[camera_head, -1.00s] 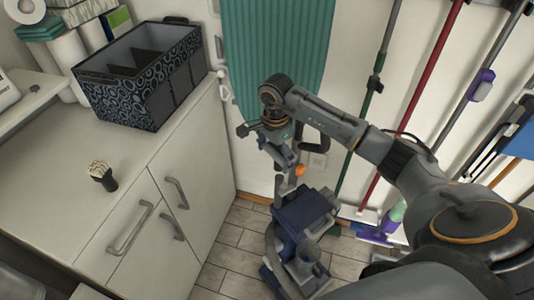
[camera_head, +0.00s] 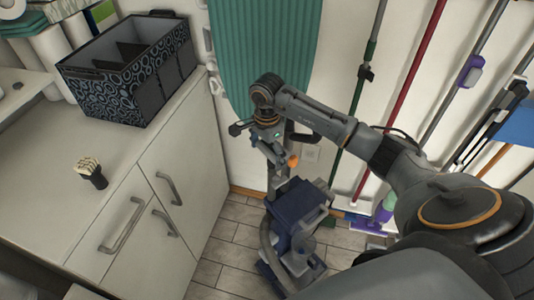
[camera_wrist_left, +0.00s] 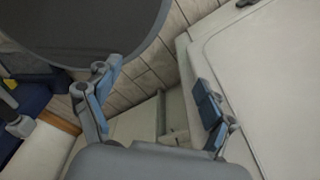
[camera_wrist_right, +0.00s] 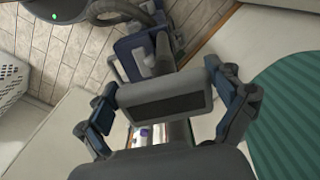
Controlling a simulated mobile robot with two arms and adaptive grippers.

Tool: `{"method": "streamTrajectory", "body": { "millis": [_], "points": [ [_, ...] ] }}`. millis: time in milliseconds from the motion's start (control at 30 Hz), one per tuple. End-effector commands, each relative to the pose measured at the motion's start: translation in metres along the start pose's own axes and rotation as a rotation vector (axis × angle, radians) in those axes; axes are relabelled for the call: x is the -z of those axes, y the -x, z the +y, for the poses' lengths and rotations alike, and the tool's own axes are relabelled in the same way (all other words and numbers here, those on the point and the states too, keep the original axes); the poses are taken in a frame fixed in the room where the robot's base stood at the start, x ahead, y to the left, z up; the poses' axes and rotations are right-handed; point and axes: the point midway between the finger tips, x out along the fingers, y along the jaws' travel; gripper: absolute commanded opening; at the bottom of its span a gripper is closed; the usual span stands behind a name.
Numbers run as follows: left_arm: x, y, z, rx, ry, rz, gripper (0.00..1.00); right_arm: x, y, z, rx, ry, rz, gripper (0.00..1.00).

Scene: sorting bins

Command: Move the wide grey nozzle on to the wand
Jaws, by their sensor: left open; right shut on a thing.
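My right gripper (camera_head: 274,152) points down above the blue vacuum cleaner (camera_head: 301,203) on the floor. In the right wrist view its fingers (camera_wrist_right: 165,110) are shut on the wide grey nozzle (camera_wrist_right: 165,104), a broad grey head with a dark strip across its face. A grey tubular part (camera_wrist_right: 181,133) shows beside the nozzle; I cannot tell if it is the nozzle's neck or the wand. I cannot tell whether nozzle and wand touch. My left gripper (camera_wrist_left: 152,115) is open and empty in the left wrist view, and is not visible in the head view.
A teal ironing board (camera_head: 262,50) and long poles, one red (camera_head: 407,90), lean on the back wall. Tiled floor is clear beside the vacuum.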

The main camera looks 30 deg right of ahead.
Motion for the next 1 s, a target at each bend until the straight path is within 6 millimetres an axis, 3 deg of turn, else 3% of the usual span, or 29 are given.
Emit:
{"method": "streamTrajectory", "body": {
  "millis": [1000],
  "points": [
    [-0.0002,-0.0067,0.0004,0.000,0.001,0.001,0.82,0.0001,-0.0020,-0.0004,0.000,-0.001,0.000,0.61]
  ]
}}
